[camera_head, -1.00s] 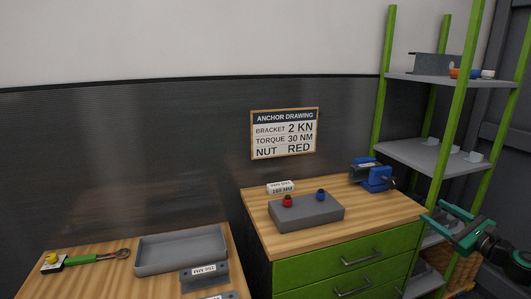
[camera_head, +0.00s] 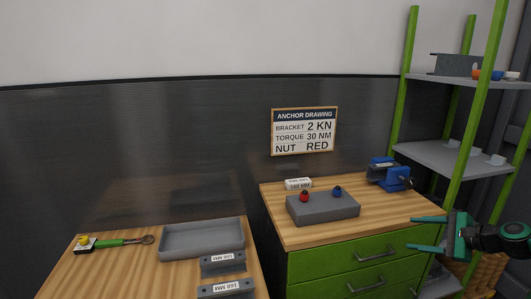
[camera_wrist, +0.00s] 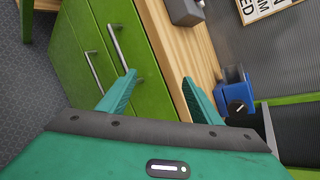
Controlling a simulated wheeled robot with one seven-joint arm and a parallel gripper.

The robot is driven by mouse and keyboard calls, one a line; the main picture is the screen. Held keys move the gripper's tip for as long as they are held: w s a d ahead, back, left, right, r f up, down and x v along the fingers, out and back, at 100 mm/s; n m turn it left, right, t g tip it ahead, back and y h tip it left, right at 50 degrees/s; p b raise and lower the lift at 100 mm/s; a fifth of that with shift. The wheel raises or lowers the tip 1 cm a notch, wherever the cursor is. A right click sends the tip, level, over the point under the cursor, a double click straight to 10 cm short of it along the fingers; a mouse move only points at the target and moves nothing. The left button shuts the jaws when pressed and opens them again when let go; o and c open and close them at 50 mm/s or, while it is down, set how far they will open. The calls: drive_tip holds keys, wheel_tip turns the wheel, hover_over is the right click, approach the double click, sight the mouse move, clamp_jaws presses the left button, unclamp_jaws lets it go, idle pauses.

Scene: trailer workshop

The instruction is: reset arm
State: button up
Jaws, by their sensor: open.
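My gripper (camera_head: 428,234) is at the lower right in the head view, in front of the green drawer cabinet's right side. Its two teal fingers are apart and nothing is between them. In the wrist view, the open fingers (camera_wrist: 160,92) point toward the green drawer fronts (camera_wrist: 148,60) and the wooden top's edge. The fingers appear clear of the cabinet, though the exact gap cannot be told.
A blue vise (camera_head: 390,175) and a grey block (camera_head: 322,208) with red and blue knobs stand on the cabinet top. A green shelf rack (camera_head: 457,155) rises at the right. The left bench holds a grey tray (camera_head: 202,240), labelled brackets (camera_head: 222,264) and a green-handled wrench (camera_head: 115,243).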

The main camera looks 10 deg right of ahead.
drive_tip(key=s+a+n+g+h, duration=0.1)
drive_tip(key=s+a+n+g, duration=0.65)
drive_tip(key=a, duration=0.25)
drive_tip(key=s+a+r+n+g+h, duration=0.1)
drive_tip(key=s+a+r+n, duration=0.1)
drive_tip(key=s, duration=0.5)
drive_tip(key=s+a+r+n+g+h, duration=0.1)
drive_tip(key=s+a+r+n, duration=0.2)
drive_tip(key=s, duration=0.4)
drive_tip(key=s+a+r+n+g+h, duration=0.1)
drive_tip(key=s+a+r+n, duration=0.1)
drive_tip(key=s+r, duration=0.2)
drive_tip(key=s, duration=0.3)
drive_tip(key=shift+a+g+h, duration=0.3)
drive_tip(key=shift+g+h, duration=0.05)
drive_tip(key=shift+h, duration=0.05)
